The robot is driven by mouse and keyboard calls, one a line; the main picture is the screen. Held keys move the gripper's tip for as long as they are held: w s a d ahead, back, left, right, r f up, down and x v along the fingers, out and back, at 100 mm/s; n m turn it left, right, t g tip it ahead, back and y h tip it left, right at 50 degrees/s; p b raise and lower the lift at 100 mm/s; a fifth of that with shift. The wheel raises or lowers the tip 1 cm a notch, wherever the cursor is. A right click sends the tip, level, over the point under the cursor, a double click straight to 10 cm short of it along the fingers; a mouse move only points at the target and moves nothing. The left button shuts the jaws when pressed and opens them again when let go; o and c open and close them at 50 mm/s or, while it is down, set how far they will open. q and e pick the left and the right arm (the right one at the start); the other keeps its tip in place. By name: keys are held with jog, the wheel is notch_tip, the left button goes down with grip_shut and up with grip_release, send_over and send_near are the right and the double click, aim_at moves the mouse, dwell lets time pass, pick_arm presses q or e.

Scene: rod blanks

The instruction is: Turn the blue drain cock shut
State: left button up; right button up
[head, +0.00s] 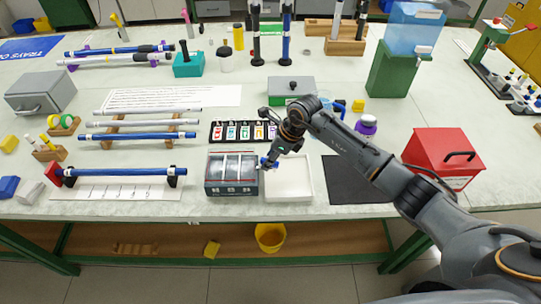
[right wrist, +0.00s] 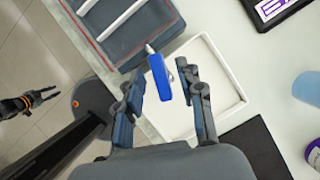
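The blue drain cock (right wrist: 159,78) sticks out of the right side of a grey bath (right wrist: 125,35) on a short metal stub. In the head view the grey bath (head: 232,190) has long light bars across its top, and the cock is a small blue patch (head: 268,163) at its right. My right gripper (right wrist: 160,78) is open, with one finger on each side of the cock's blue part and gaps showing. The head view shows it (head: 270,158) pointing down there. My left gripper (right wrist: 38,102) shows small at the left of the wrist view; its opening is unclear.
A white tray (head: 290,193) lies right of the bath, under the cock. A dark mat (head: 352,180) and a red box (head: 442,155) are farther right. A row of labelled slots (head: 225,132) stands behind the bath. A yellow bucket (head: 270,237) is below the table edge.

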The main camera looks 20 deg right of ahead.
grip_shut()
dwell(0.4)
jog(key=m, duration=0.1)
jog(key=m+t, duration=0.1)
jog(key=shift+s+a+m+h, duration=0.15)
jog(key=shift+a+m+h, duration=0.05)
jog(key=shift+m+h, duration=0.2)
jog(key=shift+a+m+t+h+b, duration=0.2)
jog(key=shift+m+h+b, duration=0.55)
jog(key=shift+m, duration=1.1)
jog(key=shift+a+m+t+h+b, duration=0.2)
jog(key=shift+m+h+b, duration=0.5)
jog(key=shift+m, duration=1.1)
jog(key=shift+a+m+h+b, duration=0.25)
jog(key=shift+m+h+b, duration=0.5)
jog(key=shift+m, duration=1.1)
